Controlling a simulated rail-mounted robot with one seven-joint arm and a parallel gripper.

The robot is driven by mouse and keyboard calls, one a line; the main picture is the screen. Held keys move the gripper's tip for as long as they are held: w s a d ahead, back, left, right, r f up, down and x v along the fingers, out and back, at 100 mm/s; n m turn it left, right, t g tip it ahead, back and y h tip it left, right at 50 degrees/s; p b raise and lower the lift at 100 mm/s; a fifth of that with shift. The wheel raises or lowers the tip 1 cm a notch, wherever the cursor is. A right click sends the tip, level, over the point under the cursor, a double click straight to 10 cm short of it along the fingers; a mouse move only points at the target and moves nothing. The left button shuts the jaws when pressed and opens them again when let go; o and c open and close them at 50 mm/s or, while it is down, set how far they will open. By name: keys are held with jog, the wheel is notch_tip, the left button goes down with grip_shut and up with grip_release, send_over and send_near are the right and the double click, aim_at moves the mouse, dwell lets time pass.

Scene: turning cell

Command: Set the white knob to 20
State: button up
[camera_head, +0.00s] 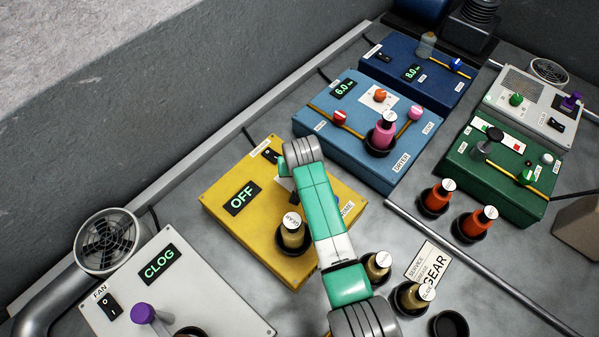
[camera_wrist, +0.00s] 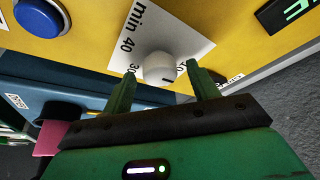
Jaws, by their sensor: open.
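The white knob (camera_wrist: 160,68) sits on a white dial plate (camera_wrist: 150,32) on the yellow box (camera_wrist: 85,42). The plate reads "min", "40" and "30" on the left, with a partly covered number at the right. A dark line shows on the knob's right side; its exact setting cannot be read, and no "20" is visible. My gripper (camera_wrist: 163,73) is open, with one green finger on each side of the knob and a gap to it. In the head view the yellow box (camera_head: 225,215) stands mid-table, and my arm hides the knob.
The yellow box carries an "OFF" display (camera_head: 242,198), a black switch (camera_head: 271,154) and a blue button (camera_wrist: 42,16). A bottle (camera_head: 293,230) stands at its front. The blue dryer box (camera_head: 355,100) is close behind. More bottles (camera_head: 378,266) stand to the right.

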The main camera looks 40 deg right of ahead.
jog(key=c, duration=1)
jog(key=shift+m, duration=0.3)
jog(key=shift+w+a+m+g+h+p, duration=0.15)
jog(key=shift+m+g+h+p, duration=0.15)
jog(key=shift+m+p, duration=0.5)
jog(key=m+g+b, duration=0.1)
jog(key=m, duration=0.2)
jog(key=shift+f+h, duration=0.1)
jog(key=shift+h, duration=0.2)
jog(key=m+b, duration=0.1)
jog(key=m, duration=0.1)
jog(key=m+g+b, duration=0.1)
jog(key=m, duration=0.1)
jog(key=shift+w+f+h+b, duration=0.15)
jog(key=shift+h+b, duration=0.15)
jog(key=shift+m+g+b, duration=0.7)
jog(key=shift+m+b, duration=0.15)
jog(key=shift+m, duration=0.35)
